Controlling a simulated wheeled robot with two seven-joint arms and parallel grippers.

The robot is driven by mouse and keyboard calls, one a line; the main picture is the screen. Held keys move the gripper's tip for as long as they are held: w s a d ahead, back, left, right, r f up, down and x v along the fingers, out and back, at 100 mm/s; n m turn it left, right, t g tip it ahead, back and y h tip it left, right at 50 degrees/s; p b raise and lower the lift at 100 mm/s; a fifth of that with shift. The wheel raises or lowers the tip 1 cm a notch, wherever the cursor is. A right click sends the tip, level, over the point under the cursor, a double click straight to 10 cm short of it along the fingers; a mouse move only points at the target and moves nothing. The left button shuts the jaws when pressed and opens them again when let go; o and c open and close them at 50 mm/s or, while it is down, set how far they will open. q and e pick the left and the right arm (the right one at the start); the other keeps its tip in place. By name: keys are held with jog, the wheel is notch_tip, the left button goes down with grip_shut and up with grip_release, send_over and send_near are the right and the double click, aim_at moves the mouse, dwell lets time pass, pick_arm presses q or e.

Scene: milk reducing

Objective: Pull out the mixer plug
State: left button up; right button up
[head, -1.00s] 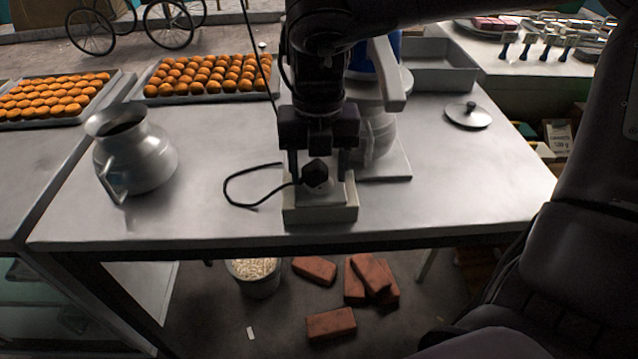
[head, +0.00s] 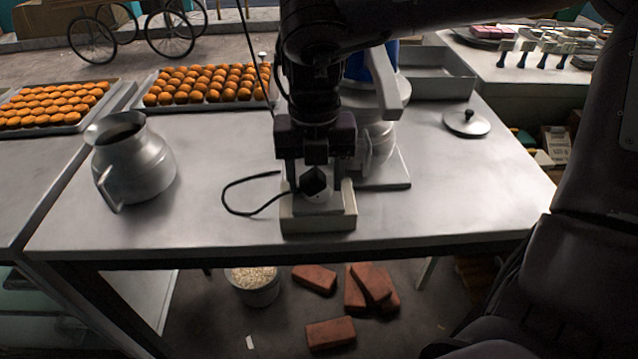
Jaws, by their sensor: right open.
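The black mixer plug (head: 314,182) sits at the white socket box (head: 318,221) near the table's front edge. A black cord (head: 243,211) runs from it in a loop to the left. The mixer (head: 381,150), white with a blue part, stands just behind and to the right of the box, partly hidden by my arm. My right gripper (head: 315,180) points down over the box. Its fingers are apart, one on each side of the plug. I cannot tell whether they touch it. My left gripper is not in view.
A metal jug (head: 133,161) stands at the left of the table (head: 440,205). Trays of orange sweets (head: 205,84) lie behind it. A round lid (head: 467,122) and an empty metal tray (head: 440,74) are at the right. Bricks (head: 331,333) lie on the floor below.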

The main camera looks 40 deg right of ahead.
aim_at(311, 174)
jog(key=shift+a+f, duration=0.2)
dwell(0.6)
jog(key=shift+a, duration=0.1)
jog(key=c, duration=1.1)
jog(key=shift+w+r+p, duration=0.15)
jog(key=shift+r+p, duration=2.1)
jog(key=shift+r, duration=0.9)
